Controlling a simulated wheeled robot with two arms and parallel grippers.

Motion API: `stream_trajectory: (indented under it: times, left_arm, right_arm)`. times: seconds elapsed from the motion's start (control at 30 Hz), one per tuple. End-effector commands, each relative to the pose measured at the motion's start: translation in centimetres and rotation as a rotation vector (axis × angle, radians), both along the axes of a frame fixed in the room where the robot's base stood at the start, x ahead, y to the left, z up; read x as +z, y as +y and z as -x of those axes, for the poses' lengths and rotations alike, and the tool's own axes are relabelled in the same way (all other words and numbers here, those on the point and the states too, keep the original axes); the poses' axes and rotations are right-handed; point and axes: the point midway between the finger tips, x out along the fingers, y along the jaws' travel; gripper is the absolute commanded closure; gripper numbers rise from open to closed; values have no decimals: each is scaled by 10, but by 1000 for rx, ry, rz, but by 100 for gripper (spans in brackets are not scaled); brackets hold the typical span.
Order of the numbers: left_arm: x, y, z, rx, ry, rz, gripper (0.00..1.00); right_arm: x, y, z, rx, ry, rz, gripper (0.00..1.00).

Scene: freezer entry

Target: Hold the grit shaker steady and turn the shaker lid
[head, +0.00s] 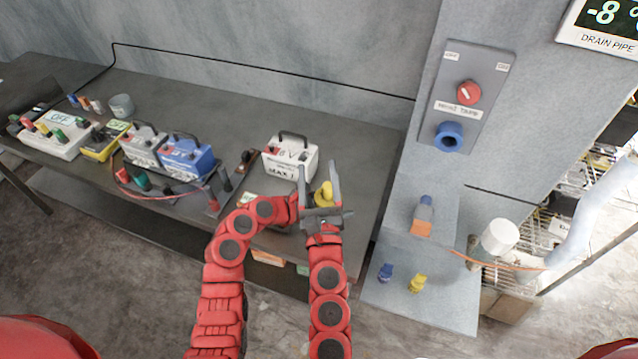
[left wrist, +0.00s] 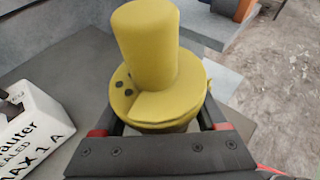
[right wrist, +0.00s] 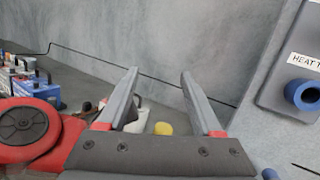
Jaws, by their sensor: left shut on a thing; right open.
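The grit shaker is a yellow round body with a tall yellow cylinder on its lid (left wrist: 150,50). In the head view, the yellow shaker (head: 324,194) shows only partly among the gripper fingers. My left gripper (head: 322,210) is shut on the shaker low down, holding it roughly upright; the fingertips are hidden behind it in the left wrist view. My right gripper (head: 318,168) is open and empty, with its fingers either side of the yellow top in the head view. In the right wrist view, the yellow top (right wrist: 163,128) shows beyond the palm, between the fingers; contact cannot be told.
A white charger box (head: 290,158) stands on the dark table (head: 240,110) just behind the grippers. Batteries, a blue one (head: 187,157) among them, stand further left. A wall panel (head: 466,90) with a red knob is at right. Small blue and yellow pieces (head: 417,284) rest on a grey step.

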Motion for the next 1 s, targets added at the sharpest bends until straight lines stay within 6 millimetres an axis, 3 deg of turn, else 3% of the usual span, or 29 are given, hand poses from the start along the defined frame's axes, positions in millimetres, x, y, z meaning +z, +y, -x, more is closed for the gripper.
stream_trajectory:
  times: [0.1, 0.33, 0.47, 0.7, 1.0]
  left_arm:
    - [0, 0, 0, 0, 0, 1, 100]
    - [0, 0, 0, 0, 0, 1, 100]
    - [0, 0, 0, 0, 0, 1, 100]
    - [0, 0, 0, 0, 0, 1, 100]
    - [0, 0, 0, 0, 0, 1, 100]
  right_arm:
    - [4, -18, -22, 89, -14, 25, 33]
    - [-19, -44, -31, 296, 35, 93, 33]
    - [-37, -60, -23, 415, 84, 110, 33]
    - [-70, -81, 10, 603, 215, 25, 33]
    - [-80, -84, 27, 695, 283, -52, 33]
